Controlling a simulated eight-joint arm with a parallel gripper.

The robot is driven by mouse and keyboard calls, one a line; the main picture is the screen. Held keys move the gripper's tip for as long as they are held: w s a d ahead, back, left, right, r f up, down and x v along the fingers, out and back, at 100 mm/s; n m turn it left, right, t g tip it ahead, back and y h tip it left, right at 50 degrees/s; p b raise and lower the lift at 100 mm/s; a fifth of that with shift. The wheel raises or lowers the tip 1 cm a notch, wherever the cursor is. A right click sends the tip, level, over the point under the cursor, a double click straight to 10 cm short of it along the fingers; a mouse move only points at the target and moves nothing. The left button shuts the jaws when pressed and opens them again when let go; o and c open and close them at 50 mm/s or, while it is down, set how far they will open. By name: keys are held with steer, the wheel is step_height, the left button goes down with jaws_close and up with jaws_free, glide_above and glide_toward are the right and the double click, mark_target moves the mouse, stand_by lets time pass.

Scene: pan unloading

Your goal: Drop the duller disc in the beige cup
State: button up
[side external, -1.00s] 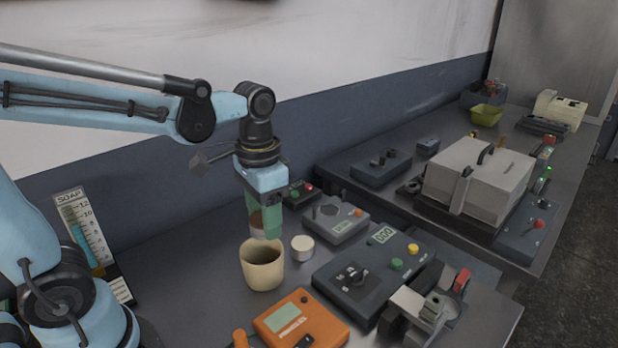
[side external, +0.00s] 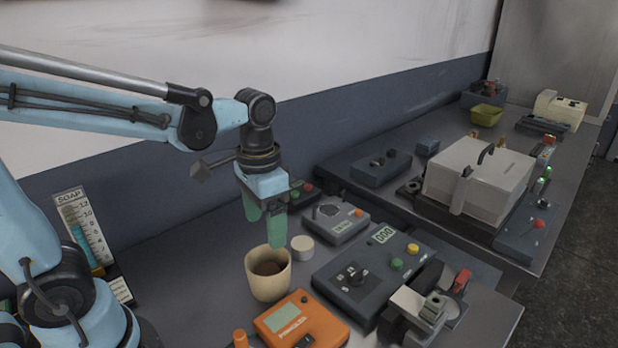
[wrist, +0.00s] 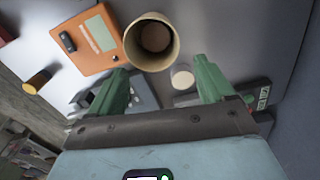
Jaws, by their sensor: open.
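The beige cup (side external: 268,280) stands upright on the bench in the side view, and it also shows in the wrist view (wrist: 131,53). A brown, dull disc (side external: 267,268) lies inside it, visible through the mouth in the wrist view (wrist: 155,37). A pale cream disc (side external: 302,248) is on the bench to the right of the cup and also shows in the wrist view (wrist: 182,79). My gripper (side external: 264,228) is open and empty, with its green fingers just above and behind the cup. The wrist view shows the fingers spread apart (wrist: 163,76).
An orange meter (side external: 300,322) sits close in front of the cup. A dark control box (side external: 365,275) with coloured buttons is to the right, and a smaller grey box (side external: 337,222) is behind it. A large light-grey lidded box (side external: 478,180) stands on the far bench.

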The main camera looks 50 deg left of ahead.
step_height(320, 180, up, 12)
stand_by(0.6)
steer(key=shift+f, duration=0.1)
step_height(320, 180, down, 11)
steer(key=a+n+t, duration=0.1)
steer(key=t, duration=0.6)
steer(key=shift+s+r+n, duration=0.2)
steer(key=shift+s+n, duration=0.15)
steer(key=shift+n, duration=0.05)
steer(key=shift+a, duration=0.1)
stand_by(0.8)
